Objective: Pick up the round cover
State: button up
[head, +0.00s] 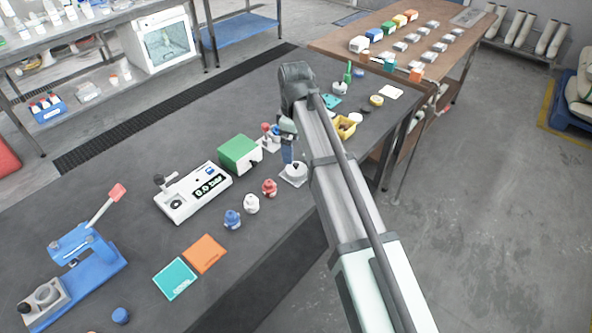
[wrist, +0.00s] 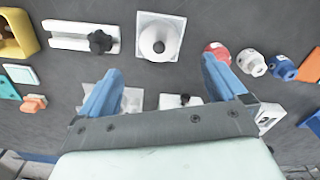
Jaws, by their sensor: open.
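A white round, cone-like piece (wrist: 158,38) sits on a pale square plate (wrist: 142,20) in the wrist view. It also shows in the head view as a small round white piece (head: 296,168), partly beside my arm. It looks like the likeliest round cover, but I cannot be sure. My gripper (wrist: 161,68) is open with its two blue fingers apart and nothing between them. The fingertips lie just below the plate in the wrist picture, apart from it. In the head view my gripper (head: 288,142) is just above the plate, partly hidden by my arm.
Red (head: 269,188), white (head: 251,204) and blue (head: 232,219) knobs stand close by. A green box (head: 239,154), a display device (head: 194,192) and a yellow bin (head: 344,129) are also near. A blue lever press (head: 88,255) stands front left. Bare table lies at back left.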

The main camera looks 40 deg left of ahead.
aim_at(296, 164)
jog(key=shift+w+d+f, duration=0.1)
jog(key=shift+f, duration=4.15)
jog(key=c, duration=1.2)
jog(key=shift+o, duration=0.2)
jog(key=shift+r, duration=0.15)
